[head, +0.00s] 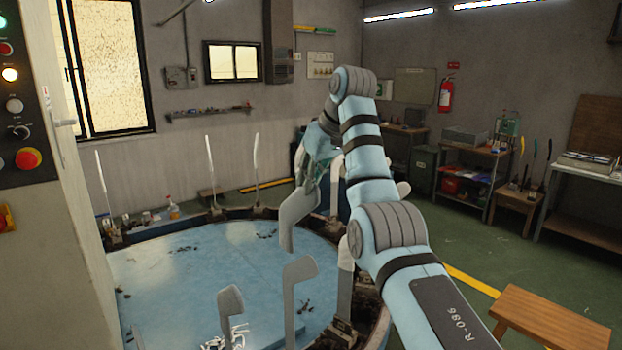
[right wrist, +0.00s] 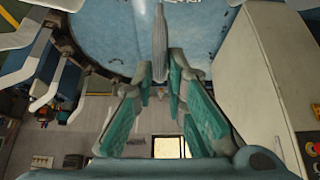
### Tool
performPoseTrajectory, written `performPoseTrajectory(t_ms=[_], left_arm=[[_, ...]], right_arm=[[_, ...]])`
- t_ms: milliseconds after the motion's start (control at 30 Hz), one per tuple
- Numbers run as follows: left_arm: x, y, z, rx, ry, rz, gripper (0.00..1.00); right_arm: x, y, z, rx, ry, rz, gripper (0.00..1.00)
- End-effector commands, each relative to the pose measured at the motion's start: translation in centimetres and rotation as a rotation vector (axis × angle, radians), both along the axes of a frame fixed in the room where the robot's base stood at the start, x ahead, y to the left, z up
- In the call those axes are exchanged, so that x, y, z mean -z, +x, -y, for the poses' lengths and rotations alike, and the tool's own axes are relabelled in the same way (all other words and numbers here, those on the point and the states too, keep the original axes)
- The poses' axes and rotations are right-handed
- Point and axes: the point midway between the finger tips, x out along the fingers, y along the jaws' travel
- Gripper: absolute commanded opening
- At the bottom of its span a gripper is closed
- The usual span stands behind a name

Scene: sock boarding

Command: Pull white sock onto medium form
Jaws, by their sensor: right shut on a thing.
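In the right wrist view the teal-padded fingers (right wrist: 160,78) are shut on this piece (right wrist: 160,48), seen edge-on. Several pale leg-shaped forms stand around the table rim, including a near one (head: 298,290), another (head: 231,312) and a far one (head: 213,172). I cannot tell which is medium. My left gripper is out of view.
The blue tabletop (head: 190,275) has a dark rim with scattered dark bits. A control cabinet (head: 60,230) stands at left. A wooden stool (head: 552,322) is at lower right. Shelves (head: 478,165) stand along the back right.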

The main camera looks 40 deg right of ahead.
Motion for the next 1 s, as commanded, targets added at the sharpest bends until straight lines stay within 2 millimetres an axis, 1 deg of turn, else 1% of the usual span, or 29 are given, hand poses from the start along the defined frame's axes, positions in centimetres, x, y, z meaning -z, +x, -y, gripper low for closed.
performPoseTrajectory(t_ms=[1000], left_arm=[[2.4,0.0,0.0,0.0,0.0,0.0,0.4]], right_arm=[[2.7,0.0,0.0,0.0,0.0,0.0,0.0]])
